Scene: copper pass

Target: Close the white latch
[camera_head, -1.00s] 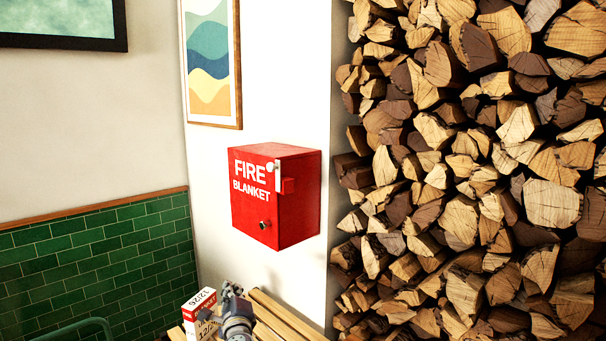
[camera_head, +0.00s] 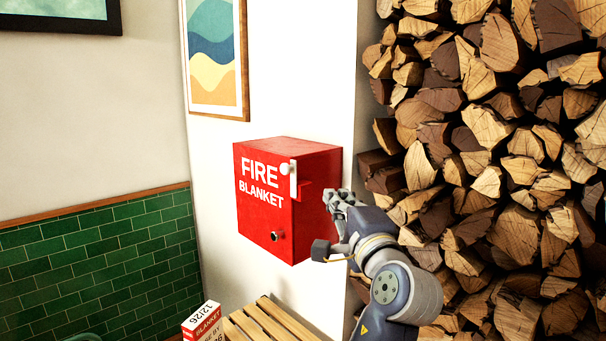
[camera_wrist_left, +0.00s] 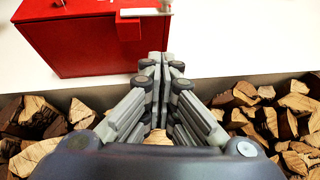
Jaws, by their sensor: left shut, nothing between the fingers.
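The white latch (camera_head: 293,180) is a short flat strip on the upper right front edge of the red fire blanket box (camera_head: 265,215), with a round white knob beside its top. In the wrist view the latch (camera_wrist_left: 145,12) shows at the top edge, above a red bracket. The box door looks shut. My left gripper (camera_head: 335,199) is to the right of the box in the head view, apart from the latch. In the wrist view its fingers (camera_wrist_left: 160,56) are together and empty, pointing toward the box's lower edge. My right gripper is not in view.
Stacked firewood (camera_head: 490,150) fills the right side, close to my left arm. Below the box are wooden slats (camera_head: 262,325) and a small red and white carton (camera_head: 203,322). A framed picture (camera_head: 216,60) hangs above on the white wall.

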